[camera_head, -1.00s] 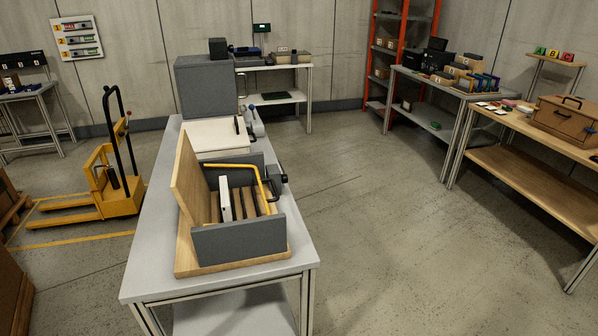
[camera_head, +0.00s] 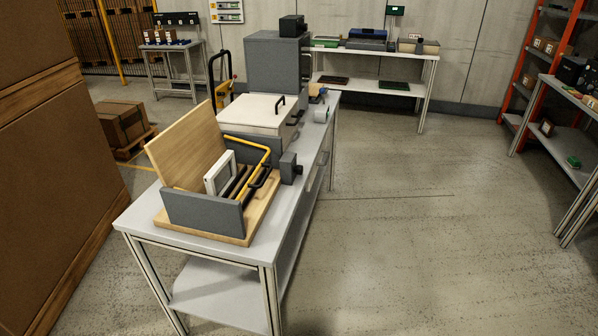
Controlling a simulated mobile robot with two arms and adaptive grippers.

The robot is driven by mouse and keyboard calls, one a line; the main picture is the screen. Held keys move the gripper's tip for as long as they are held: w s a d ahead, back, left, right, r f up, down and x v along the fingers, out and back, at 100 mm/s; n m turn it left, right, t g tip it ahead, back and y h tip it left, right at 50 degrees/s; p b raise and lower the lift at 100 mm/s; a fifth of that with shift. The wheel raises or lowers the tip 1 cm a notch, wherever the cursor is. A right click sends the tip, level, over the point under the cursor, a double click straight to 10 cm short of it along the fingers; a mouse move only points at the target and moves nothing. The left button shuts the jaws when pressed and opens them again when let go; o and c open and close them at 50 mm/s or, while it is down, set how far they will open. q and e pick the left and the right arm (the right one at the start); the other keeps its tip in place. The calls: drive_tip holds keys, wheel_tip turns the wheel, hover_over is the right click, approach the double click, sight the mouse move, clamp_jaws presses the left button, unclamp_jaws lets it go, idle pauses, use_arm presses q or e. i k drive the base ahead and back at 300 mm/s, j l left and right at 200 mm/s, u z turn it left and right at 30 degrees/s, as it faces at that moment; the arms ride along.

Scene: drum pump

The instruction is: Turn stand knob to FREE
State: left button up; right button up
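No knob marked FREE can be made out in the head view. A wooden-based fixture (camera_head: 203,216) with grey walls, an upright wooden panel and a yellow bent bar stands on the near end of a long grey bench (camera_head: 252,258). A dark block with a knob-like end (camera_head: 289,168) sits at the fixture's right side; I cannot tell whether it is the stand knob, and no lettering is readable on it. Neither of my grippers is in view.
A white-lidded box (camera_head: 255,112) and a grey cabinet (camera_head: 276,61) stand farther along the bench. Tall cartons (camera_head: 50,170) fill the left edge. A shelved bench (camera_head: 375,88) stands at the back, an orange rack (camera_head: 525,70) at right. The floor (camera_head: 430,230) right of the bench is clear.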

sight(299, 169)
drive_tip(key=l+u, duration=0.1)
drive_tip(key=u, duration=0.3)
drive_tip(key=i+l+u, duration=0.2)
drive_tip(key=u, duration=0.2)
drive_tip(key=i+l+u, duration=0.1)
drive_tip(key=l+u, duration=0.3)
drive_tip(key=i+l+u, duration=0.1)
drive_tip(key=l+u, duration=0.6)
drive_tip(key=u, duration=0.15)
drive_tip(key=l+u, duration=0.15)
drive_tip(key=l, duration=0.5)
drive_tip(key=l+u, duration=0.1)
drive_tip(key=l, duration=0.5)
drive_tip(key=k+l+u, duration=0.15)
drive_tip(key=l, duration=0.45)
drive_tip(key=l+u, duration=0.1)
drive_tip(key=l, duration=0.55)
drive_tip(key=k, duration=0.05)
